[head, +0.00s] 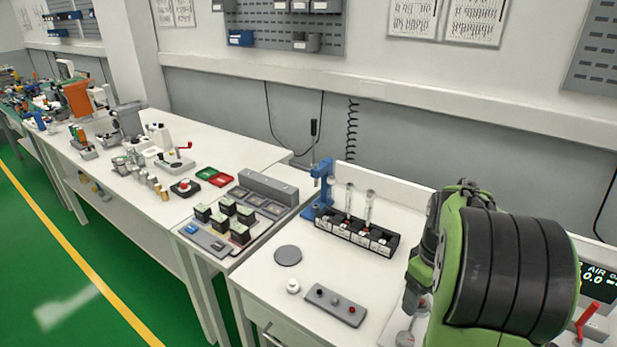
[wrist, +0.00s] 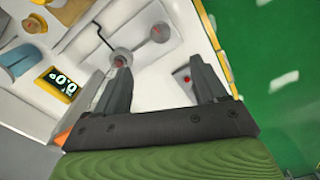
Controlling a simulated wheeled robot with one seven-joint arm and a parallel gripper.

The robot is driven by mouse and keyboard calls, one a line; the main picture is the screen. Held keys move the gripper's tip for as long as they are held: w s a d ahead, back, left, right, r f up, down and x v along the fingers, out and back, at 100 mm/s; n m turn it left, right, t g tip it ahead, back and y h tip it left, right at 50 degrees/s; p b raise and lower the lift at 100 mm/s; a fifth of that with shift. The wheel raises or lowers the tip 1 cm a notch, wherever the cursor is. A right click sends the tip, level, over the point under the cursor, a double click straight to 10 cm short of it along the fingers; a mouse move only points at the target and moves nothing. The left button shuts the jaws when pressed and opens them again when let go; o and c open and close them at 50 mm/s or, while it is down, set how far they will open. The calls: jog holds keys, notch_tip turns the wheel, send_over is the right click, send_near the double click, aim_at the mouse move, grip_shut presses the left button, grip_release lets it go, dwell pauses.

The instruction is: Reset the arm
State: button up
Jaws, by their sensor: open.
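My green and black arm fills the right side of the head view, folded over the right end of the white cart. My gripper (wrist: 162,85) shows in the wrist view with its two dark fingers spread apart. Nothing is between the fingers. Below and beyond them are the white cart top (wrist: 165,75) and its yellow edge. The gripper's fingers are hidden behind the arm in the head view.
On the cart stand a black rack (head: 357,235), a blue stand (head: 322,188), a grey button panel (head: 335,305) and a grey disc (head: 288,255). A display (head: 598,281) is at the far right. Benches with several devices run left. Green floor (head: 60,270) is clear.

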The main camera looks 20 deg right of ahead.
jog(key=s+a+r+m+t, duration=0.1)
jog(key=s+a+r, duration=0.3)
jog(key=a, duration=0.6)
jog(key=s+a+r+m+t, duration=0.1)
jog(key=s+a+r+t, duration=0.3)
jog(key=s+a, duration=0.3)
jog(key=a, duration=0.3)
jog(key=shift+s+a+m+t, duration=0.15)
jog(key=shift+a+m+t, duration=0.15)
jog(key=shift+a+m, duration=0.1)
jog(key=shift+d+r, duration=0.15)
